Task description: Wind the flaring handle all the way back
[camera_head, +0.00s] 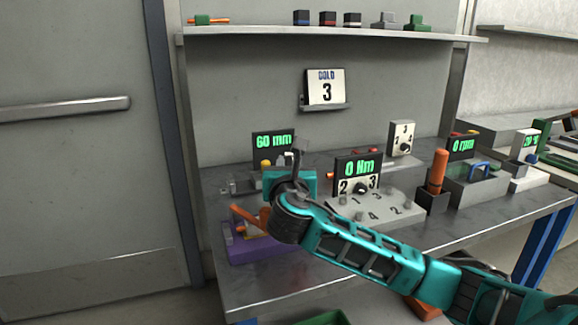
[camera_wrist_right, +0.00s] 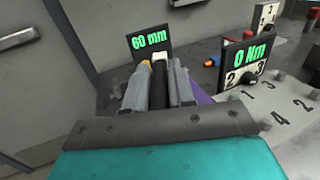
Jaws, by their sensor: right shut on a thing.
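My right gripper (camera_head: 295,160) reaches over the bench beside the fixture with the green "60 mm" display (camera_head: 273,142). In the right wrist view its two grey fingers (camera_wrist_right: 160,82) are shut on a dark upright bar (camera_wrist_right: 160,72). I cannot tell for sure whether this bar is the flaring handle, because the hand hides most of the fixture. The "60 mm" display (camera_wrist_right: 149,40) stands just beyond the fingers. A purple block (camera_head: 258,250) with an orange lever (camera_head: 246,215) lies below and left of the hand. My left gripper is not in view.
A "0 Nm" display (camera_head: 357,168) and a grey numbered plate (camera_head: 380,205) stand close right of the hand. An orange-handled tool (camera_head: 437,172) in a dark holder stands farther right. The bench's front left surface (camera_head: 245,285) is bare. A shelf (camera_head: 320,33) runs above.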

